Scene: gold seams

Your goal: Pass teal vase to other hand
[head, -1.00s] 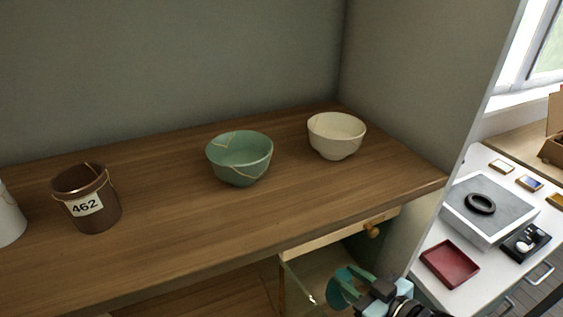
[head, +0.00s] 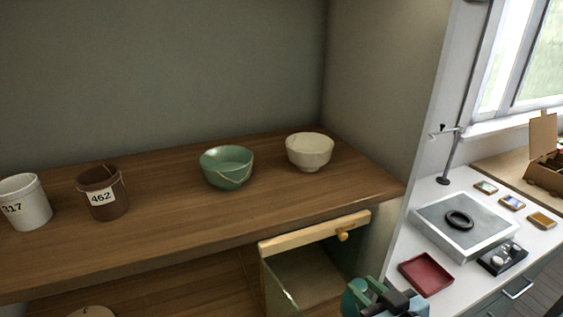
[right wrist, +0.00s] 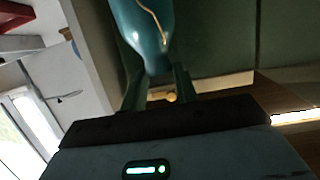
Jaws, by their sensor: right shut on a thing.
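The teal vase (head: 356,298) shows at the bottom edge of the head view, only in part. My right gripper (head: 384,301) is beside it, in front of the cabinet's open drawer. In the right wrist view the vase (right wrist: 143,28), glossy teal with a gold seam, stands between the fingers of my right gripper (right wrist: 157,88), which are shut on it. The vase's far end is cut off at the top of that view. My left gripper is not in view.
A green bowl (head: 228,168), a cream bowl (head: 310,151), a brown pot (head: 103,196) and a white pot (head: 24,203) stand on the wooden shelf (head: 160,221). The drawer (head: 315,238) stands open below. A side table at right holds a red tray (head: 426,275).

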